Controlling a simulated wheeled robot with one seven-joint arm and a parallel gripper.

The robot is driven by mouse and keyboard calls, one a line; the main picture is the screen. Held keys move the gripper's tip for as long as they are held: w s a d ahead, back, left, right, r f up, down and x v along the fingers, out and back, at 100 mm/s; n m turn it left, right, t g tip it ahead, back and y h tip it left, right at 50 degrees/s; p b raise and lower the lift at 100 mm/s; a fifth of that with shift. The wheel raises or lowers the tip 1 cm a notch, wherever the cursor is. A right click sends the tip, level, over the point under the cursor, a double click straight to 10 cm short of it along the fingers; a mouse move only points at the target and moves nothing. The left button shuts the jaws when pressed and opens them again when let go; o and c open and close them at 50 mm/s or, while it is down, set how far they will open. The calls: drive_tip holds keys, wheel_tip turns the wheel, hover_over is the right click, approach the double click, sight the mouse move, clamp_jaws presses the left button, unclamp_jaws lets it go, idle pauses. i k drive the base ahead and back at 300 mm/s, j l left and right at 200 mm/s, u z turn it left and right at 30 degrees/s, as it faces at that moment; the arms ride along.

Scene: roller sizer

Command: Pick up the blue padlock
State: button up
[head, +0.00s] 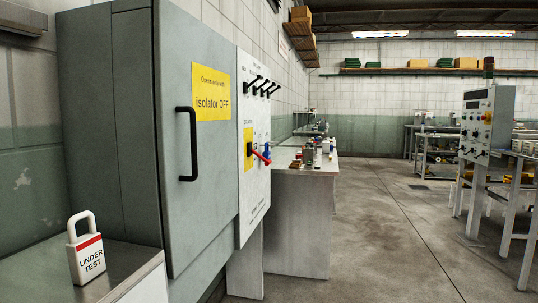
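My gripper is not in view. I cannot make out a blue padlock for certain. A small blue item (267,148) shows at the edge of the white control panel, close to a red lever; it is too small to tell what it is. A bench (305,171) behind the panel bears several small coloured things, too small to name. A white padlock (86,250) with a red band and the words "UNDER TEST" stands upright on the near left ledge, its shackle up.
A grey cabinet (135,200) with a black handle and a yellow "isolator OFF" sign fills the left. The grey metal ledge (130,262) is at its foot. The floor (380,230) is clear in the middle. A control stand (486,125) and machine frames are at the right.

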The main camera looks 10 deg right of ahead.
sight(267, 154)
drive_tip(key=i+l, duration=0.45)
drive_tip(key=i, duration=0.15)
drive_tip(key=i+l, duration=0.5)
drive_tip(key=i, duration=0.15)
